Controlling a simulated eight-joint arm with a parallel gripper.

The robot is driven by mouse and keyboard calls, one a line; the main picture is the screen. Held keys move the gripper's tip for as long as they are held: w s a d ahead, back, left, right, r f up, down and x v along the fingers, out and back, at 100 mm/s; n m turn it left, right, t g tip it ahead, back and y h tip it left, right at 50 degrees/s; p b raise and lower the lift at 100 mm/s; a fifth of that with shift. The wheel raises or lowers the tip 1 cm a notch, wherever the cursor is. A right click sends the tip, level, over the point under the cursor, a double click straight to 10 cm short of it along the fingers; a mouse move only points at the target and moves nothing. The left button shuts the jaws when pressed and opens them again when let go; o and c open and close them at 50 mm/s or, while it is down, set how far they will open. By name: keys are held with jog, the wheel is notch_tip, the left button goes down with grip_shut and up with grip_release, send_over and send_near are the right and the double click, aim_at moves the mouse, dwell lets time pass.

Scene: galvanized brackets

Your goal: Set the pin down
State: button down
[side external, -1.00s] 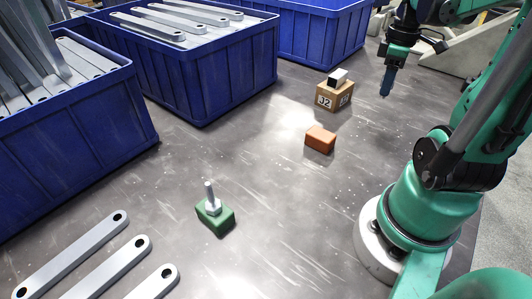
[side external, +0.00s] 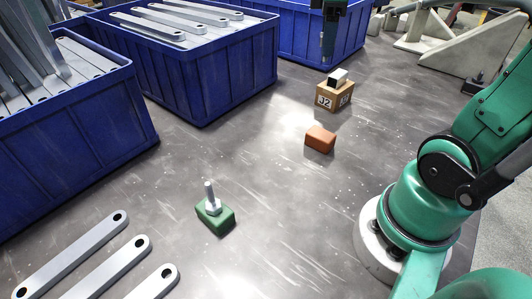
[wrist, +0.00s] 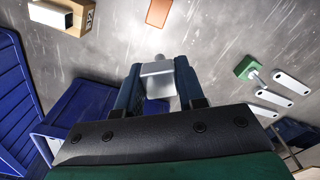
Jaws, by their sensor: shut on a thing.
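My gripper (side external: 328,52) is at the top of the side external view, partly cut off, in front of the back blue bin. In the wrist view my gripper (wrist: 158,82) is shut on a light grey piece (wrist: 157,72) with a narrow rounded end, which looks like the pin. It is held above the table, and its far part is hidden. A similar silver bolt-like piece (side external: 210,197) stands upright on a green block (side external: 216,221). That block (wrist: 246,67) also shows at right in the wrist view.
A cardboard box (side external: 334,97) marked J2 carries a black-and-white block (side external: 338,76). An orange block (side external: 320,140) lies nearby. Blue bins (side external: 200,85) of grey bars stand behind and left. Flat grey bars (side external: 105,268) lie at front left.

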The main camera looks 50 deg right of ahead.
jog(key=a+n, duration=0.7)
jog(key=a, duration=1.5)
jog(key=s+a+n, duration=0.5)
jog(key=s+a, duration=0.6)
jog(key=a, duration=0.2)
jog(key=f, duration=1.9)
jog(key=shift+s+a+f, duration=0.1)
jog(key=shift+s+f, duration=0.15)
jog(key=shift+f, duration=0.15)
jog(key=c, duration=0.5)
grip_release()
jog(key=shift+f, duration=0.1)
jog(key=shift+c, duration=0.2)
